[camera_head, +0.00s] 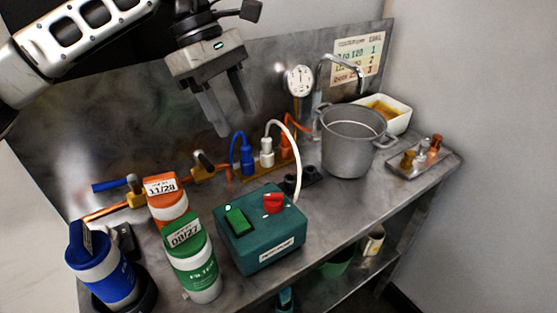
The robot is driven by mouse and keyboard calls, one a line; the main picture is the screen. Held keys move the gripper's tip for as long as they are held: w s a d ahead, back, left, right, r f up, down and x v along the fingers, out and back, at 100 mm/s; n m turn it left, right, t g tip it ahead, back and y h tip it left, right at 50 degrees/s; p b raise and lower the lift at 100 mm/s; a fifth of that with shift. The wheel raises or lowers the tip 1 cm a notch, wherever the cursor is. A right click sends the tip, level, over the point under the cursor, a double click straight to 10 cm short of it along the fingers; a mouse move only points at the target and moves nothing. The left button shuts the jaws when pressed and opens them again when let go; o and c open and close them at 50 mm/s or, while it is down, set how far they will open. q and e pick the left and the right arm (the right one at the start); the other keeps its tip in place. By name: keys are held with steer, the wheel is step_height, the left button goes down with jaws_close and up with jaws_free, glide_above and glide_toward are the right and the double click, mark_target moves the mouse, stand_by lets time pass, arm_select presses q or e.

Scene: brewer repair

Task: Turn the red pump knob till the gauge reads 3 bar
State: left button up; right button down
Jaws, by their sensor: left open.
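The red pump knob (273,203) sits on top of the teal pump box (262,238), at its right side, beside a green rocker switch. The round white gauge (299,80) is at the back of the bench; its reading is too small to tell. My left gripper (233,118) is open and empty, fingers pointing down, high above the bench and up and left of the knob, apart from it. My right gripper is not in view.
Filter canisters in blue (100,264), orange and green (192,262) stand left of the pump box. Blue, white and orange hose plugs (266,152) stand behind it. A grey pot (347,142), a white bin (388,112) and a small tray (424,160) are at right.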

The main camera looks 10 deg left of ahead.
mark_target(269, 197)
arm_select(q)
steer(key=x, duration=0.4)
steer(key=p+x, duration=0.1)
steer(key=x, duration=0.4)
steer(key=s+p+x, duration=0.1)
steer(key=x, duration=0.4)
steer(key=shift+d+f, duration=0.1)
steer(key=shift+f, duration=0.05)
steer(key=shift+d+f+p, duration=0.25)
steer(key=shift+f+p, duration=0.05)
steer(key=shift+f, duration=0.25)
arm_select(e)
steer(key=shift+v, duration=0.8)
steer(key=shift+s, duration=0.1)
